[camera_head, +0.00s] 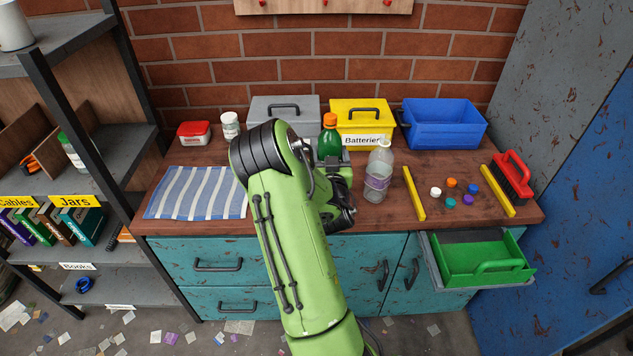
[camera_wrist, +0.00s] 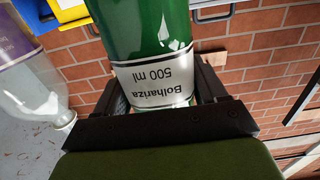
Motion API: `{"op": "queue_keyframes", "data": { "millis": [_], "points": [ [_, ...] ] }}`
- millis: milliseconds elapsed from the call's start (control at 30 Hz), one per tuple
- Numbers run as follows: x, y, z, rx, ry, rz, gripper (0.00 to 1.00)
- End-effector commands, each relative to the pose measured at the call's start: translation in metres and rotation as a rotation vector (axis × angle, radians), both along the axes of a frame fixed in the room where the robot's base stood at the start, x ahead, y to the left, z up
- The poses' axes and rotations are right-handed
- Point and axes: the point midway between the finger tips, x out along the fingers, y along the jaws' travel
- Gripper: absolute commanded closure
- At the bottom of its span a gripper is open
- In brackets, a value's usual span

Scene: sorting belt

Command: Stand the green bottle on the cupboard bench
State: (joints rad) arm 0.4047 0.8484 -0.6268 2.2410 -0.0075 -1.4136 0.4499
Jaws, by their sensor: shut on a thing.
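The green bottle (camera_head: 330,143) has an orange cap and stands upright over the cupboard bench (camera_head: 288,222). My gripper (camera_head: 334,162) is shut on it. In the wrist view the two fingers of my gripper (camera_wrist: 160,85) press on both sides of the green bottle (camera_wrist: 145,30) at its white label, which reads "Bolhariza 500 ml". The bottle's lower part is hidden behind my gripper in the head view, so I cannot tell whether its base touches the bench.
A clear bottle (camera_head: 378,175) stands just right of my gripper. Behind are a grey box (camera_head: 265,112), a yellow Batteries box (camera_head: 362,117) and a blue bin (camera_head: 445,125). A striped cloth (camera_head: 197,192) lies left. Several caps lie between yellow bars (camera_head: 413,193). A green drawer (camera_head: 480,265) is open.

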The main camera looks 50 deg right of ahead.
Motion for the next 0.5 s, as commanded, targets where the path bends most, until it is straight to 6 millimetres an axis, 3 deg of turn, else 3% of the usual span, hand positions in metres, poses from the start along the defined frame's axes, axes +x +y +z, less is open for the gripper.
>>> {"op": "queue_keyframes", "data": {
  "millis": [33, 300, 500],
  "points": [
    [0.000, -0.001, -0.017, -0.002, -0.002, -0.001, 0.70],
    [0.000, -0.001, -0.053, -0.002, -0.002, -0.001, 0.70],
    [0.000, 0.000, -0.053, -0.002, -0.002, 0.001, 0.70]
  ]
}}
